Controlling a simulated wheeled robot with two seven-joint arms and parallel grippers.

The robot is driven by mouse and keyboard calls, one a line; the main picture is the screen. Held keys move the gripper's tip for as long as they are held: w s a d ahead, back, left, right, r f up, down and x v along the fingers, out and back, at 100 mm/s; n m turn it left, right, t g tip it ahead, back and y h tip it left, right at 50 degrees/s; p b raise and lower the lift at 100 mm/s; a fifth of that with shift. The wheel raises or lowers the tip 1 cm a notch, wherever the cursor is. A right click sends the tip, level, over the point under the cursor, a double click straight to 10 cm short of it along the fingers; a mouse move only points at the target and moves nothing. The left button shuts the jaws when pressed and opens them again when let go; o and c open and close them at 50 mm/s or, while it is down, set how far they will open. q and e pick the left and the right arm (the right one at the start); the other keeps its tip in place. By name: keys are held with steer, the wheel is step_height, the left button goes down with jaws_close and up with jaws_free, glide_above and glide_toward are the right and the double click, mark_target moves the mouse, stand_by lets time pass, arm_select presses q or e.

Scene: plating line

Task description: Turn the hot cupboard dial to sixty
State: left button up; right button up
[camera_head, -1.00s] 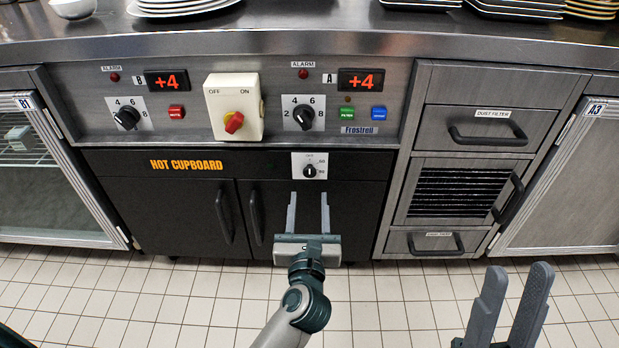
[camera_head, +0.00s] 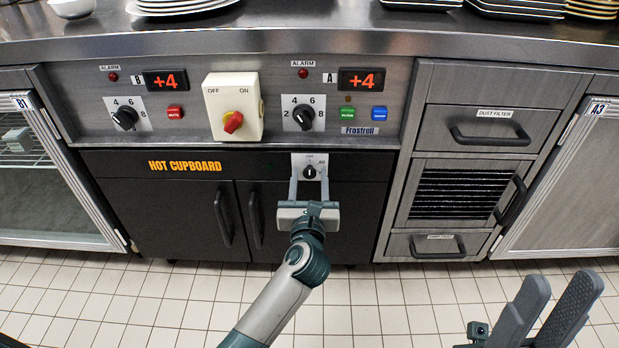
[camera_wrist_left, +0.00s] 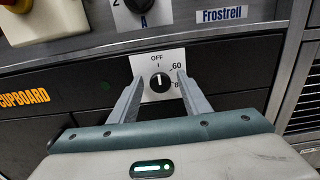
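The hot cupboard dial (camera_head: 310,173) is a small black knob on a white plate marked OFF, 60 and 80, on the black cupboard front. In the left wrist view the dial (camera_wrist_left: 159,77) has its white pointer turned up toward OFF. My left gripper (camera_head: 309,176) is at the dial, its open fingers on either side of the knob. In the left wrist view gaps show between the fingers (camera_wrist_left: 158,84) and the knob. My right gripper (camera_head: 553,305) is open and empty at the lower right, away from the panel.
Above are the red switch on its cream box (camera_head: 233,121) and two black dials, B (camera_head: 127,118) and A (camera_head: 304,117). The cupboard door handles (camera_head: 223,218) stick out below left. A drawer handle (camera_head: 488,137) protrudes at right. The tiled floor in front is clear.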

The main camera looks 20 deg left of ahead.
arm_select(q)
steer(key=c, duration=0.9)
